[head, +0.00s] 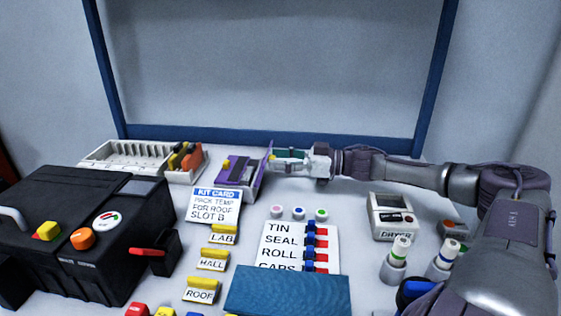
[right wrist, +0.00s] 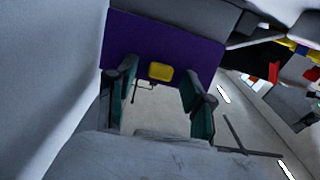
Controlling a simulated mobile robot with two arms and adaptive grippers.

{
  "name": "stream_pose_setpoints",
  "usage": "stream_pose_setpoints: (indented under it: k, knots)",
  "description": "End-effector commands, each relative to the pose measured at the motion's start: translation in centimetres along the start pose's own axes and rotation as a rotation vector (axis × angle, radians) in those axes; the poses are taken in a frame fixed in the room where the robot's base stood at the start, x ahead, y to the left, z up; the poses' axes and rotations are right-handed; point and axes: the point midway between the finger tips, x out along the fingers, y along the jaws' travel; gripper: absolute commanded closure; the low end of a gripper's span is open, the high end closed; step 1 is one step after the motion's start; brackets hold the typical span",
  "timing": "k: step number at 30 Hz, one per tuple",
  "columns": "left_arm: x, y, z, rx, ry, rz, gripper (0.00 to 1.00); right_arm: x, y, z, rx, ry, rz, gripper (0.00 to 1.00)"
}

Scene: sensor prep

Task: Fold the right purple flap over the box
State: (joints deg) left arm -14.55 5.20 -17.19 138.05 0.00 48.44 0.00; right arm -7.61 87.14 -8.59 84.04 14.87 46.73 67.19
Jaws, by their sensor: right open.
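The small box (head: 230,184) stands at the back middle of the table. Its right purple flap (head: 265,172) stands up, tilted, along the box's right side. It also fills the upper middle of the right wrist view (right wrist: 190,45), with a yellow tab (right wrist: 160,71) near its lower edge. Another purple part with a yellow tab lies over the box's left side. My right gripper (head: 279,156) is just right of the upright flap. Its teal fingers (right wrist: 158,88) are apart, with the yellow tab showing between their tips. Contact cannot be told. My left gripper is out of view.
A white slotted rack (head: 128,155) stands left of the box, and a kit card (head: 215,206) lies in front. A black case (head: 75,230) fills the left. A labelled board (head: 290,246), dryer (head: 393,217) and bottles stand in front of my right arm.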

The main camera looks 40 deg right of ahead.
Motion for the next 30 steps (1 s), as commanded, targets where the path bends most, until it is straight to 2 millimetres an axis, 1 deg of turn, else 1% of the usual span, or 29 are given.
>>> stream_pose_setpoints:
  k: [1, 10, 20, 26, 30]
  knots:
    - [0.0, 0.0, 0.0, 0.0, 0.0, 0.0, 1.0, 0.0, 0.0, 0.0, 0.0, 0.0, 0.0, 0.5]
    - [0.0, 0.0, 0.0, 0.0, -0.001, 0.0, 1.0, 0.0, 0.0, 0.0, 0.0, 0.0, 0.0, 1.0]
    - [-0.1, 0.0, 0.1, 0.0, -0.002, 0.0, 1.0, 0.1, 0.0, -0.2, -0.003, -0.032, -0.001, 1.0]
    - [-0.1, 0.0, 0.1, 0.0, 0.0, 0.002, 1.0, 0.6, 0.0, -0.8, -0.006, -0.129, -0.001, 1.0]
    - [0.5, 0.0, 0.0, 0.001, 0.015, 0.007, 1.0, 1.1, 0.0, -1.3, -0.006, -0.245, -0.001, 1.0]
